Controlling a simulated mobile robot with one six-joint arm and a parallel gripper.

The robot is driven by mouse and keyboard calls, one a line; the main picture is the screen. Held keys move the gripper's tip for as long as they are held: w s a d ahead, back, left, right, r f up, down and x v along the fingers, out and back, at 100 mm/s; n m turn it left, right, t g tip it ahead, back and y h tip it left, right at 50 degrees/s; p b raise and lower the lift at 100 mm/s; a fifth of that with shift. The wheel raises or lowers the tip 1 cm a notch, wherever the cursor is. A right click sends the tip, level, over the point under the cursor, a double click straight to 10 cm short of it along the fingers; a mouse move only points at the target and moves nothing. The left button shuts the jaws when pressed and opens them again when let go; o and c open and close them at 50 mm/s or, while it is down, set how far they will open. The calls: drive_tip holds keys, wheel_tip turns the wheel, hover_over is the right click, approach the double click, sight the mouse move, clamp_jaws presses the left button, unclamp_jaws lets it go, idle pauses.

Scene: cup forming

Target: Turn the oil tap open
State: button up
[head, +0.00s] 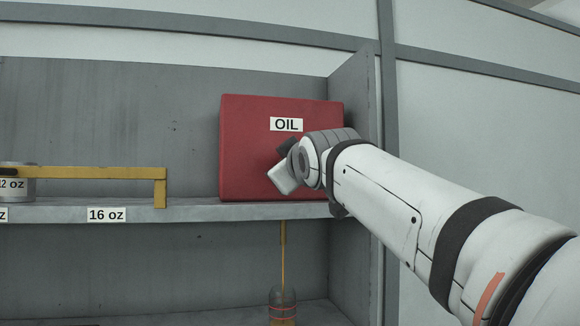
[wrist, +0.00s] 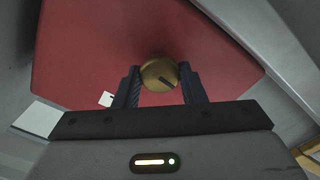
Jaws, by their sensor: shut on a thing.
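The red oil box (head: 245,150) with a white OIL label (head: 286,125) stands on the upper shelf at the right. It also fills much of the wrist view (wrist: 90,50). The tap is a round brass knob (wrist: 158,73) with a dark mark on its face, seen between my fingers. My gripper (wrist: 158,88) is shut on this knob, one finger on each side. In the head view my wrist and arm hide the knob. A thin yellowish stream or rod (head: 283,245) runs down from under the shelf into a clear bottle (head: 283,305) below.
The grey shelf's right side wall (head: 352,120) stands close beside the box and my wrist. The shelf between bracket and box is clear.

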idle(0.4)
drive_tip(key=o, duration=1)
drive_tip(key=shift+s, duration=0.1)
drive_tip(key=b+v, duration=0.2)
drive_tip(key=v, duration=0.5)
drive_tip(key=shift+s, duration=0.35)
drive_tip(key=shift+d, duration=0.15)
